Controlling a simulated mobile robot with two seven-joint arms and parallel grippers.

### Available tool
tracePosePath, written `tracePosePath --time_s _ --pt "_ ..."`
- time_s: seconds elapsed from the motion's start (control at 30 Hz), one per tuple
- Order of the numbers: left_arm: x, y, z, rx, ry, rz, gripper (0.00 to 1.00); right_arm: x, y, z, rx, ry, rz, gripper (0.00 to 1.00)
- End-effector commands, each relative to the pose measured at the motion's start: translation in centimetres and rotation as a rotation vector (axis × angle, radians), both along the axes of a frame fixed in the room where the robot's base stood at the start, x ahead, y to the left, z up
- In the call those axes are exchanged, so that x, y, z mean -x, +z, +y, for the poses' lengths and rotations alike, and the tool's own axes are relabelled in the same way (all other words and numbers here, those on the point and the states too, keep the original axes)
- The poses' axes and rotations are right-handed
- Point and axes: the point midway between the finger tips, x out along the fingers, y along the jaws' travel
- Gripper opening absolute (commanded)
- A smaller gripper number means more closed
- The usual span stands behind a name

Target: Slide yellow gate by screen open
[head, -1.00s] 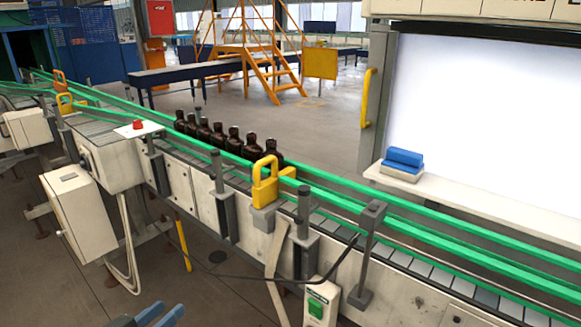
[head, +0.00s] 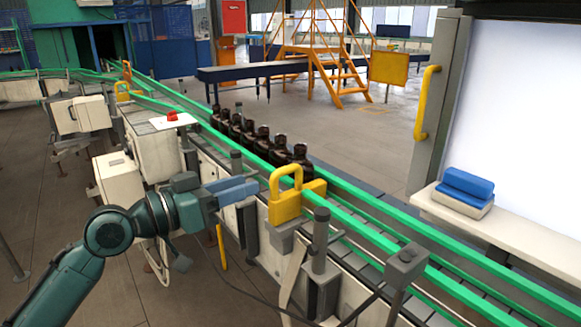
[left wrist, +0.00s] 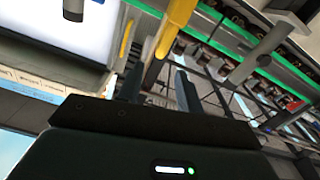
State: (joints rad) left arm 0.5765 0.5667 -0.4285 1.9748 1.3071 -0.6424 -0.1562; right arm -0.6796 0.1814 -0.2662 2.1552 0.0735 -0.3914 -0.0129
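The yellow gate (head: 284,207) nearest the white screen (head: 520,130) stands on the near side of the conveyor, with a looped handle and a plate reaching across the green rail. It also shows in the left wrist view (left wrist: 178,25), ahead of the fingers. My left gripper (head: 252,189) comes in from the left, its blue fingers just left of the gate's handle and apparently short of it. In the left wrist view its two fingers are apart with nothing between them, so my left gripper (left wrist: 158,68) is open. My right gripper is not in view.
Several dark amber bottles (head: 262,139) queue on the belt behind the gate. A second yellow gate (head: 124,90) stands farther left. Grey posts (head: 320,240) flank the near gate. A ledge with a blue-topped block (head: 466,186) lies at right.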

Motion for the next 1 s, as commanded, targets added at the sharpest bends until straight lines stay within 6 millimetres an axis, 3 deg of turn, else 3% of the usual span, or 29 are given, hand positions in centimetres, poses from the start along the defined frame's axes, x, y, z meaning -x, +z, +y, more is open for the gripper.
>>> tracePosePath --time_s 0.3,0.5,0.93,1.0 --pt "-3.9 0.3 -5.6 0.004 -0.002 0.001 0.36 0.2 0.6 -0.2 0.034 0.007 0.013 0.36" --pt "-5.5 0.1 -7.7 0.001 0.0 0.0 0.36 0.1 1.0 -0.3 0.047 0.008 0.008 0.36" --pt "-6.1 0.0 -8.5 0.001 0.001 0.0 0.36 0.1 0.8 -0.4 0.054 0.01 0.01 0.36" --pt "-6.1 0.0 -8.5 0.001 0.001 0.0 0.3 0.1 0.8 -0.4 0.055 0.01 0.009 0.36"
